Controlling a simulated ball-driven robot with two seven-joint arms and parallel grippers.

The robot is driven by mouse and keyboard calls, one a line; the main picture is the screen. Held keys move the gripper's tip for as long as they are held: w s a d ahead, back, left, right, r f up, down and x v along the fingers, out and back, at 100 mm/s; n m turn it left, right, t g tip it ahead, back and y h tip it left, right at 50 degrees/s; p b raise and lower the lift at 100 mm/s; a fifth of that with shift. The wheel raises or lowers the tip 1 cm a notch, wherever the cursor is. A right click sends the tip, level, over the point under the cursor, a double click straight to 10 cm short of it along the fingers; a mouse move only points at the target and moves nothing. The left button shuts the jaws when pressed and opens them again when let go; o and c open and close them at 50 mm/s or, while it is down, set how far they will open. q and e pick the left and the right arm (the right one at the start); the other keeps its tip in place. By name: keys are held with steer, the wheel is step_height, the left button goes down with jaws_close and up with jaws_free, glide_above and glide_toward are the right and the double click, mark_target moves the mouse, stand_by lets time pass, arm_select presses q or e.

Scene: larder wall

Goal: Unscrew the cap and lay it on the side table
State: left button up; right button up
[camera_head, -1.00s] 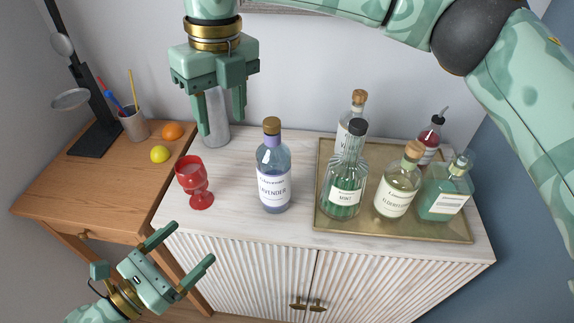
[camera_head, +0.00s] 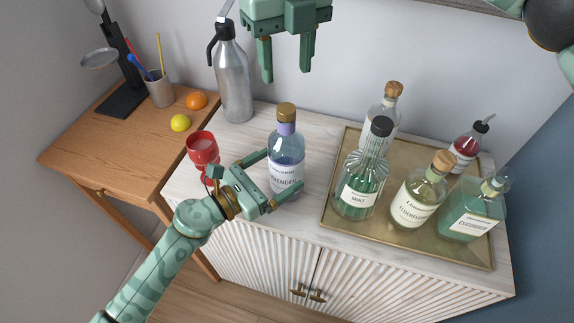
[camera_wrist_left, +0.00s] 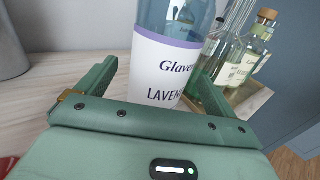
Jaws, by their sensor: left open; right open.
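The lavender bottle (camera_head: 287,153) stands upright on the white cabinet top, with its brown cap (camera_head: 287,112) on its neck. My left gripper (camera_head: 283,170) is open, with its fingers on either side of the bottle's lower body. In the left wrist view the bottle's label (camera_wrist_left: 165,70) stands between the two open fingers; contact cannot be told. My right gripper (camera_head: 292,75) is open and empty, above and behind the cap. The wooden side table (camera_head: 130,150) stands at the left, its front part bare.
A red goblet (camera_head: 203,147) stands just left of my left gripper. A steel flask (camera_head: 232,80) stands behind it. A brass tray (camera_head: 345,150) with several bottles fills the right.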

arm_select(q)
steer(key=shift+x, duration=1.45)
arm_select(e)
steer(key=shift+w, duration=0.1)
